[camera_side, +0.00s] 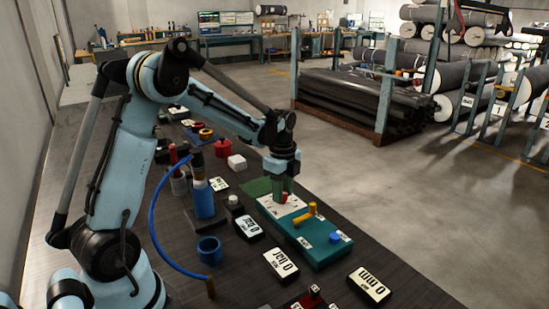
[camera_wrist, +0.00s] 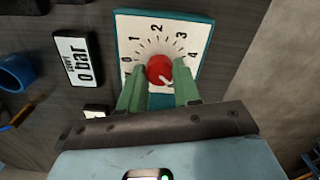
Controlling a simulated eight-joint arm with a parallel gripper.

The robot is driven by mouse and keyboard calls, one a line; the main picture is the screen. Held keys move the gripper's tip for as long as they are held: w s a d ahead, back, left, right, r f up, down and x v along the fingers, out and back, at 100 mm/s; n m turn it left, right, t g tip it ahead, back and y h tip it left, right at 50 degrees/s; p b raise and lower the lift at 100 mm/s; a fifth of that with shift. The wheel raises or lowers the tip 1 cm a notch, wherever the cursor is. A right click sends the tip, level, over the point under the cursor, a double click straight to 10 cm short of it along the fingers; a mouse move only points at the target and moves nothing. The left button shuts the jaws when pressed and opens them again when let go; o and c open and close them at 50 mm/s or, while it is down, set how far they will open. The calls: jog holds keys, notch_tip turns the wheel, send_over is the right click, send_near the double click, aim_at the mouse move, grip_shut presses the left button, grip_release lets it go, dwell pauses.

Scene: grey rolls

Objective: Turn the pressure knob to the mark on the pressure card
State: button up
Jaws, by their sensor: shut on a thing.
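My gripper (camera_wrist: 159,76) is shut on the knob, one green finger on each side. A white pointer line on the knob points to the lower right in the wrist view, away from the numbers. In the side view, my gripper (camera_side: 284,188) stands over the dial and the fingers partly hide the knob.
The teal panel also carries a yellow handle (camera_side: 305,216) and a blue knob (camera_side: 334,238). More cards (camera_side: 370,285) lie in front. A blue cup (camera_side: 209,250), a blue bottle (camera_side: 203,199) and a curved blue hose (camera_side: 156,232) stand left of the panel.

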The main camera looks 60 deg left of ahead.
jog(key=o, duration=1.1)
jog(key=shift+c, duration=0.2)
notch_tip(320, 180, up, 12)
jog(key=s+d+f+n+t, duration=0.2)
jog(key=s+d+n+t, duration=0.5)
jog(key=s+d+n, duration=0.5)
jog(key=d+n, duration=0.2)
jog(key=shift+d+f+n, duration=0.2)
jog(key=shift+n, duration=0.2)
